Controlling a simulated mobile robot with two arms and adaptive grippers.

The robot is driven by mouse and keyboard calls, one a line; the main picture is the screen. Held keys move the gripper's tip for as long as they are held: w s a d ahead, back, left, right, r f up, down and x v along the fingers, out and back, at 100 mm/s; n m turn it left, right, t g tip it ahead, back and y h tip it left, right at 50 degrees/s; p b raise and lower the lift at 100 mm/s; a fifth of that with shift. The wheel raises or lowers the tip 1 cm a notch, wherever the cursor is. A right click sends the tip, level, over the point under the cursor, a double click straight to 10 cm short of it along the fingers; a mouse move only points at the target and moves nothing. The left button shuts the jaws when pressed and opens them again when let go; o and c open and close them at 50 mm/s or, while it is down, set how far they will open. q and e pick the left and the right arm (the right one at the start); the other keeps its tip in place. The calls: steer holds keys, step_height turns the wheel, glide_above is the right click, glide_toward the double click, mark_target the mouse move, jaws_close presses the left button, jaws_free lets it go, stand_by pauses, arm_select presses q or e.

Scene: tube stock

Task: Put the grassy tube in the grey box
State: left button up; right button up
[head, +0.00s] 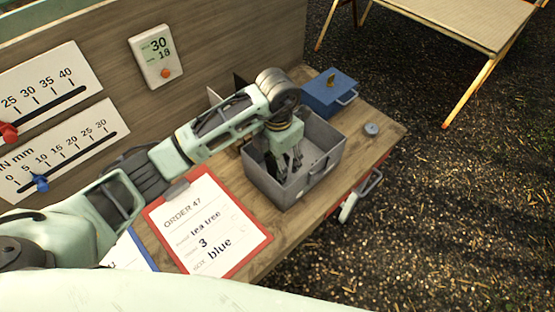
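The grey box (328,165) stands open on the wooden bench, with a handle on its right side. My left gripper (290,172) points down into it, its dark fingertips below the rim level and seemingly apart. I see nothing between the fingers. No grassy tube can be made out. The arm and gripper hide the left and back parts of the box's inside. My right gripper is not in view.
A small round grey disc (371,129) lies near the bench's right edge. A red clipboard with an order sheet (205,224) lies at the front left. A wooden panel with scales (55,165) backs the bench.

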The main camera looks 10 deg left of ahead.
arm_select(q)
step_height(320, 180, up, 7)
steer(key=b, duration=0.2)
steer(key=shift+w+b, duration=0.1)
steer(key=shift+b, duration=0.3)
step_height(320, 180, up, 4)
steer(key=shift+r, duration=0.65)
